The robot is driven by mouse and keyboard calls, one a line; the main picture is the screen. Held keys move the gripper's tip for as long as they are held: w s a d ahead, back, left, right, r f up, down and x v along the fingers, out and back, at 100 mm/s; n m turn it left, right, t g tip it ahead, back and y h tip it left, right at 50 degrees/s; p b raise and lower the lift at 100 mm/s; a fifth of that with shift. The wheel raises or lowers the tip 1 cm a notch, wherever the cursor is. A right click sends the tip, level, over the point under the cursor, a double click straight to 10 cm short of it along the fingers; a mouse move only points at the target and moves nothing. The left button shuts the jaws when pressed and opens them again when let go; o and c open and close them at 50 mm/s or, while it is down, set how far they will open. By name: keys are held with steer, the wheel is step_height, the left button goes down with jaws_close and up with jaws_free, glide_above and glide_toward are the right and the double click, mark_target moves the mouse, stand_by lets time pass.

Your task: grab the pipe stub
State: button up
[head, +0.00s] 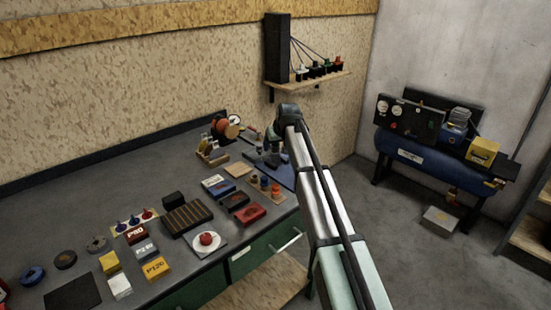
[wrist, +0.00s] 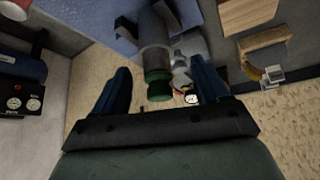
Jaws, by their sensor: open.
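A grey cylinder with a dark green end (wrist: 156,62), which looks like the pipe stub, stands over the blue mat (wrist: 105,22) in the wrist view. My gripper (wrist: 162,76) is open, with one dark finger on each side of it. The cylinder lies between the fingers, with a visible gap on both sides; I cannot tell the exact depth. A grey metal piece (wrist: 190,46) sits close beside it, and I cannot tell whether they touch. In the head view the cylinder cannot be made out clearly near my arm at the bench's far right end.
A tan bracket-like piece (head: 211,152) and a red round tool with a gauge (head: 226,127) stand left of my gripper. A flat wooden block (head: 238,170) and a rack of orange-topped items (head: 266,187) lie nearer. Boxes crowd the bench front; a shelf (head: 312,84) hangs behind.

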mark_target(275, 147)
steer(key=x, duration=0.4)
steer(key=shift+w+d, duration=0.15)
steer(key=shift+w, duration=0.05)
steer(key=shift+r, duration=0.1)
steer(key=shift+c, duration=0.4)
jaws_close()
steer(key=shift+r, duration=0.15)
